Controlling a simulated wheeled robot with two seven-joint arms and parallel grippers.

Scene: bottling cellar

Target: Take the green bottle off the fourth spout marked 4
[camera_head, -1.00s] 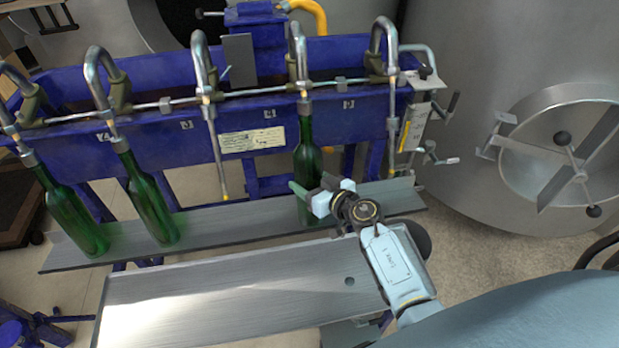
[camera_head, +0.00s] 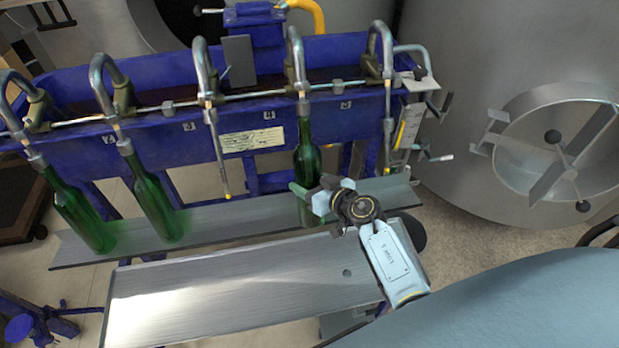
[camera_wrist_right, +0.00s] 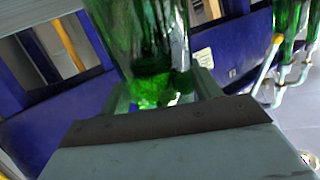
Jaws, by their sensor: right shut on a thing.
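The green bottle (camera_head: 307,158) hangs upright at the spout marked 4 (camera_head: 295,62). The bottle's neck meets the spout's tip, and its base is near the lower metal shelf. The mark 4 (camera_head: 268,115) shows on the blue rail. My right gripper (camera_head: 318,198) is shut on the lower part of this bottle. In the right wrist view the green glass (camera_wrist_right: 150,45) fills the space between the fingers (camera_wrist_right: 160,95). Whether the spout's tip is inside the neck is too small to tell. My left gripper is not in view.
Two other green bottles (camera_head: 156,200) (camera_head: 82,212) hang tilted on spouts at the left. The third spout (camera_head: 212,110) and the rightmost spout (camera_head: 387,110) are empty. A bare metal shelf (camera_head: 230,288) lies in front. A steel tank (camera_head: 530,60) stands at the right.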

